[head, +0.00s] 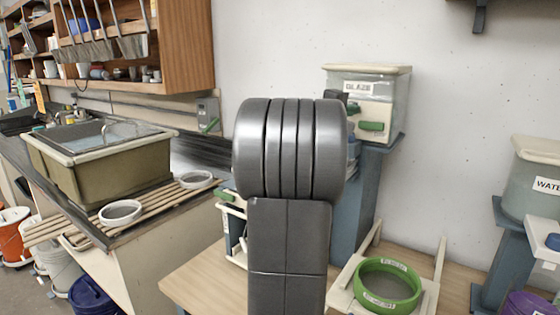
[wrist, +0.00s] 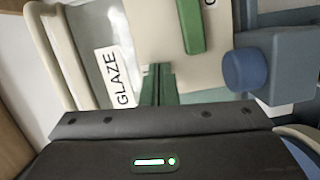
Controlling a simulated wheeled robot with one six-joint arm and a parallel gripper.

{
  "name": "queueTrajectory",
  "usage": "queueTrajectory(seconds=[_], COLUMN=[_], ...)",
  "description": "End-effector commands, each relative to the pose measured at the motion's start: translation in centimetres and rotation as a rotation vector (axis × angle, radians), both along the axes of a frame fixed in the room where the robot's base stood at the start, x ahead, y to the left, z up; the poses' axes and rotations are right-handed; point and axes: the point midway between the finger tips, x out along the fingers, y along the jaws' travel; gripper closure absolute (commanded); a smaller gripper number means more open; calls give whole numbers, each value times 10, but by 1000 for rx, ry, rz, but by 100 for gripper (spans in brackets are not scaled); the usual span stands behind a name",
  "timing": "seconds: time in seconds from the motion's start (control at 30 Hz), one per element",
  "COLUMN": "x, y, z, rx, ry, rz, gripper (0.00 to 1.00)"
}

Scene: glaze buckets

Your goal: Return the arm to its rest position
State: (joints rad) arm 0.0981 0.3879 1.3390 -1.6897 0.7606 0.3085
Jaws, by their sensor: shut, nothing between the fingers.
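My arm (head: 288,150) stands upright in the middle of the head view, its thick grey joint and link hiding what is behind. My gripper (wrist: 158,72) shows in the wrist view with its narrow fingers together and nothing between them. It is in front of the clear glaze container (head: 388,105), whose GLAZE label (wrist: 118,78) and green handle (wrist: 190,25) are close in the wrist view. I cannot tell whether the fingers touch it. In the head view the gripper is mostly hidden behind my arm.
The glaze container sits on a blue-grey stand (head: 352,210). A green ring-shaped bucket (head: 388,285) is low at the front right. A water container (head: 535,180) stands at the right edge. A sink (head: 100,165) and slatted rack (head: 75,228) are at the left.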

Motion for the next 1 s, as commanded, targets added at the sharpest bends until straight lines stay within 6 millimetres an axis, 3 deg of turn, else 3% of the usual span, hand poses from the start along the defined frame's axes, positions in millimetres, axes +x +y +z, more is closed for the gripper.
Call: queueTrajectory(seconds=[0.13, 0.43, 0.83, 1.0], x=[8, 19, 19, 17], y=[15, 41, 42, 31], z=[-3, -2, -1, 0], rx=[-94, -86, -86, -86], ry=[62, 55, 55, 56], rz=[21, 17, 15, 12], gripper=[100, 100, 100, 100])
